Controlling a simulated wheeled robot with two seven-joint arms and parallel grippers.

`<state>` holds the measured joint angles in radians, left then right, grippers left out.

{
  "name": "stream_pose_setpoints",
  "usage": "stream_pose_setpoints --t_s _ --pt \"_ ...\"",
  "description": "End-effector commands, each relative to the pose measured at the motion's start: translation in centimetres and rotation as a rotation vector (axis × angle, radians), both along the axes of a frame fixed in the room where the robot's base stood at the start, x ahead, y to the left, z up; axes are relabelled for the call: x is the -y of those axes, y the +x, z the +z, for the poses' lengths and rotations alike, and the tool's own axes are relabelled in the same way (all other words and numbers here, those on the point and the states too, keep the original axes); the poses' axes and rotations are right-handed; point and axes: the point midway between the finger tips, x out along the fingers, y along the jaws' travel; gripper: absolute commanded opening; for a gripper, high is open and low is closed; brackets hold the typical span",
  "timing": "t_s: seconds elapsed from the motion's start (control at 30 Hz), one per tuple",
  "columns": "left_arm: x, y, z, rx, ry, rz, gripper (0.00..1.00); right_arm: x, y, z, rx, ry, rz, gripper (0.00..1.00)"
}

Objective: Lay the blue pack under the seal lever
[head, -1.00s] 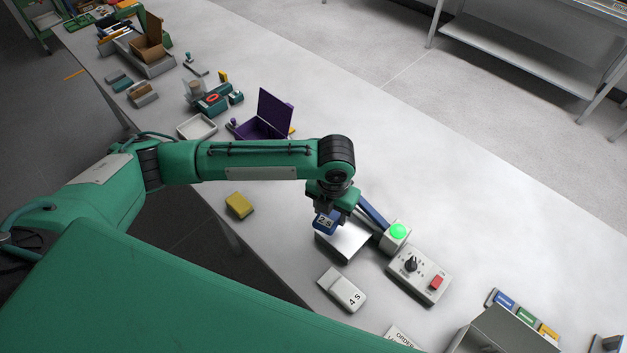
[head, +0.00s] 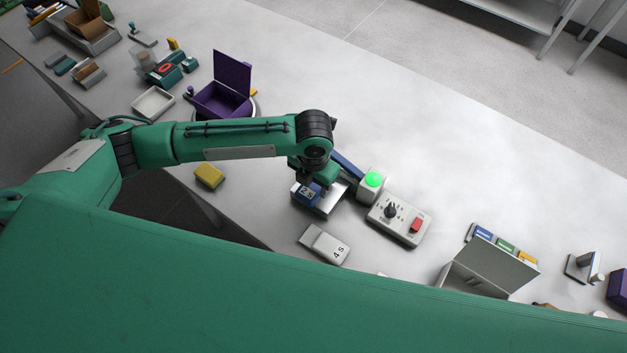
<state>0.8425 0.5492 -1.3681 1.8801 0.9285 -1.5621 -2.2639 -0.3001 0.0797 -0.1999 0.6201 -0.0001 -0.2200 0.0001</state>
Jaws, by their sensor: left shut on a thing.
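The blue pack (head: 302,196) with a pale label is held in my left gripper (head: 308,184). My left gripper is shut on it, over the left part of the sealer's silver plate (head: 330,206). Whether the pack touches the plate cannot be told. The blue seal lever (head: 346,164) slants from behind my wrist down to a pale block with a lit green dome (head: 373,179). The lever's far end is hidden by my wrist. My right gripper is not in view.
A control box (head: 399,219) with a black knob and red button stands right of the sealer. A white block marked 4 S (head: 325,244) lies in front. A yellow block (head: 209,176) and an open purple box (head: 222,98) are left. The table behind the sealer is clear.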

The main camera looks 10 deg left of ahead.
Motion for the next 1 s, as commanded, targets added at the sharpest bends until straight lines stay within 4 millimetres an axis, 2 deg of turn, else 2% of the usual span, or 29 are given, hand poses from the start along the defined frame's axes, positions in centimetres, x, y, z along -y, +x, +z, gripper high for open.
stream_pose_setpoints --t_s 0.47,1.0 --pt "0.0 0.0 -3.2 0.001 0.000 0.000 0.26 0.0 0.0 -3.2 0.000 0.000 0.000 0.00" --pt "1.2 3.0 -2.9 0.001 0.000 0.001 0.26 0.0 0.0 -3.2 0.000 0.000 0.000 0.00"
